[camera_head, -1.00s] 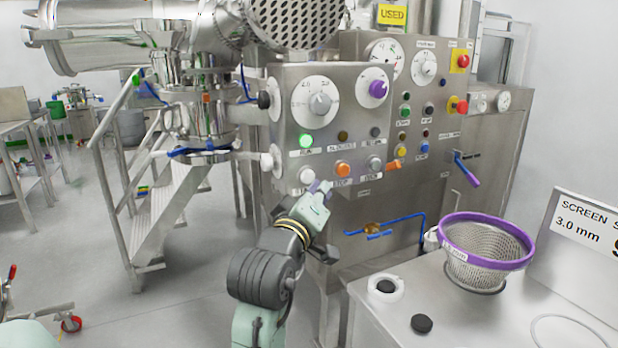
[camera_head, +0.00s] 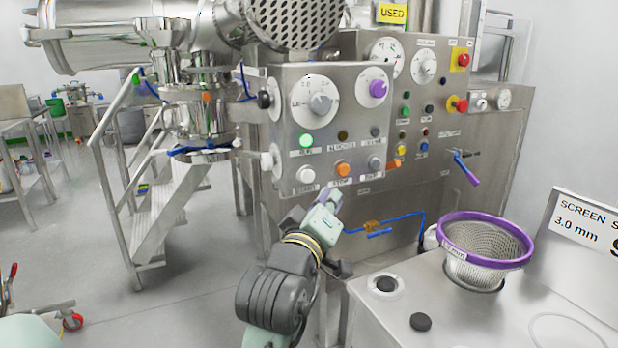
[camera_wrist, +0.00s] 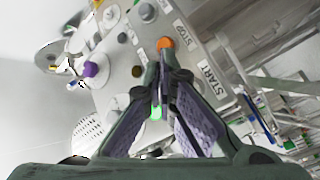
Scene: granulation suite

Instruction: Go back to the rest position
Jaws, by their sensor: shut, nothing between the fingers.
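My gripper (camera_head: 332,198) is at the end of my arm in the head view, in front of the lower part of the steel control panel (camera_head: 330,110). In the wrist view my gripper (camera_wrist: 160,75) has its fingertips together, with nothing between them. It points toward the panel face, with the orange button (camera_wrist: 165,43) near the tips in the picture. The gripper appears apart from the panel.
A green lamp (camera_head: 306,140) is lit on the panel. A blue pipe (camera_head: 408,217) and a purple-handled lever (camera_head: 466,170) are on the machine. At right, a purple-rimmed screen basket (camera_head: 485,240) stands on a steel table (camera_head: 465,325). Open floor lies left.

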